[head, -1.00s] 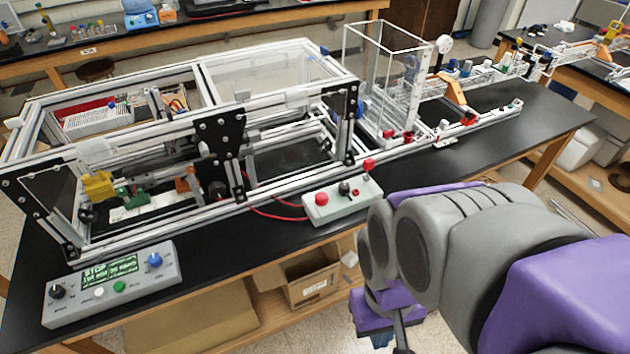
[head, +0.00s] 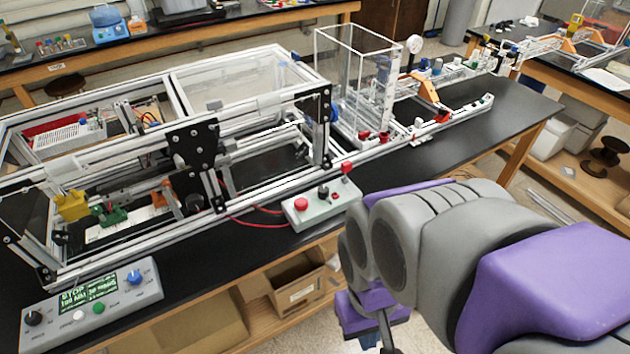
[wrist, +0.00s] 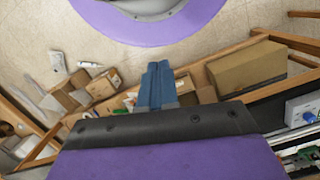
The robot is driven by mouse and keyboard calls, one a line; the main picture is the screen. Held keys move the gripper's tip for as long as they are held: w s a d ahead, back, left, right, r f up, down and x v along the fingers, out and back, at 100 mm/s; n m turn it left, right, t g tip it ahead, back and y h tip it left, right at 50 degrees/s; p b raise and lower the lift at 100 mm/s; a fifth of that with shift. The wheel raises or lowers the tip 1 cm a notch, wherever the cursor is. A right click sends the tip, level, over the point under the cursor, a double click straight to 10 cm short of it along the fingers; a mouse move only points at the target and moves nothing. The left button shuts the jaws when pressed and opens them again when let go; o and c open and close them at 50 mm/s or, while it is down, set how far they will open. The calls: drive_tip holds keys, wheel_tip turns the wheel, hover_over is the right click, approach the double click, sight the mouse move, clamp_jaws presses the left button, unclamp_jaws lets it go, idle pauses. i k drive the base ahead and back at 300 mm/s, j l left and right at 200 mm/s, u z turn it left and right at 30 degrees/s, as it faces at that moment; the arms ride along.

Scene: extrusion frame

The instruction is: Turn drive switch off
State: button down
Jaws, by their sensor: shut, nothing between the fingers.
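Two grey control boxes stand along the front edge of the black bench. The left box (head: 92,305) has a green screen, a black knob (head: 34,318), a blue knob (head: 135,277), and white and green buttons. The small middle box (head: 320,208) has a red button (head: 300,204), a black switch knob (head: 323,191) and a red-topped part at its right end. I cannot read which one is the drive switch. My gripper (wrist: 159,70) is shut and empty, pointing over the floor and lower shelf. A box corner with a blue knob (wrist: 309,115) shows at right in the wrist view.
An aluminium extrusion frame (head: 190,150) fills the bench behind the boxes. A clear enclosure (head: 355,80) and a rail stand further right. Cardboard boxes (head: 297,288) sit on the shelf below. The bench's right front strip is clear.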

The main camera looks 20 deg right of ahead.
sight(323, 191)
drive_tip(key=i+l+u, duration=0.15)
drive_tip(key=l, duration=0.2)
drive_tip(key=i+l+u, duration=0.2)
drive_tip(key=l, duration=0.2)
drive_tip(key=l+u, duration=0.15)
drive_tip(key=l, duration=0.2)
